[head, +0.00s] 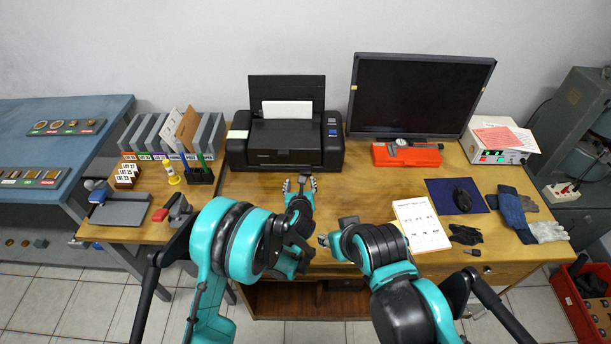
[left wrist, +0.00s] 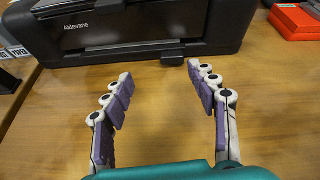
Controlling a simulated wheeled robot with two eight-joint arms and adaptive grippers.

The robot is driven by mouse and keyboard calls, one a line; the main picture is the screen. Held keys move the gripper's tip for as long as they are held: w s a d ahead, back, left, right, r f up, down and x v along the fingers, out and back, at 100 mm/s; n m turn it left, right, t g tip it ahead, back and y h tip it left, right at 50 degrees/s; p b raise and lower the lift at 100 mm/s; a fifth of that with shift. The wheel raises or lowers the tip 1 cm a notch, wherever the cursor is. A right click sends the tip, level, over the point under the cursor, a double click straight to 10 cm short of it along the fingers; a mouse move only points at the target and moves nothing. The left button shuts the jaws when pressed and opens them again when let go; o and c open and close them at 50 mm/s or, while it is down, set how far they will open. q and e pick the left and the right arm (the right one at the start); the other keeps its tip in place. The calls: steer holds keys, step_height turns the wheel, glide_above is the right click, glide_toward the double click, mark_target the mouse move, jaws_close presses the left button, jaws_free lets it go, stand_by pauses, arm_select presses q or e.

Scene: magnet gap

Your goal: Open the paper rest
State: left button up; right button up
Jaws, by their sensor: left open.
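The black printer (head: 270,145) stands at the back of the desk, and its front fills the top of the left wrist view (left wrist: 130,25). A raised black panel (head: 287,86) stands behind it with a white sheet against it. A small dark tab (left wrist: 197,47) juts from the printer's lower front; I cannot tell whether this is the paper rest. A grey strip runs along the lower front. My left gripper (head: 300,184) is open and empty, its fingertips (left wrist: 158,72) just short of the printer front. My right gripper (head: 333,232) is low over the desk's front; its jaw state is unclear.
A monitor (head: 420,95) and a red case (head: 407,155) stand right of the printer. A file rack (head: 207,135) and a pen holder (head: 200,175) stand left of it. A printed sheet (head: 421,224) lies at the right. The desk directly before the printer is clear.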

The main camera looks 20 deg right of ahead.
mark_target(306, 174)
arm_select(q)
steer(key=shift+s+d+f+m, duration=0.15)
steer(key=shift+d+f+m, duration=0.45)
steer(key=shift+d, duration=0.1)
steer(key=shift+d+f, duration=0.2)
steer(key=shift+f, duration=0.1)
steer(key=b+x, duration=0.2)
steer(key=x, duration=0.4)
steer(key=shift+d+f, duration=0.1)
steer(key=shift+d, duration=0.05)
steer(key=shift+w+d+f, duration=0.15)
steer(key=shift+w, duration=0.55)
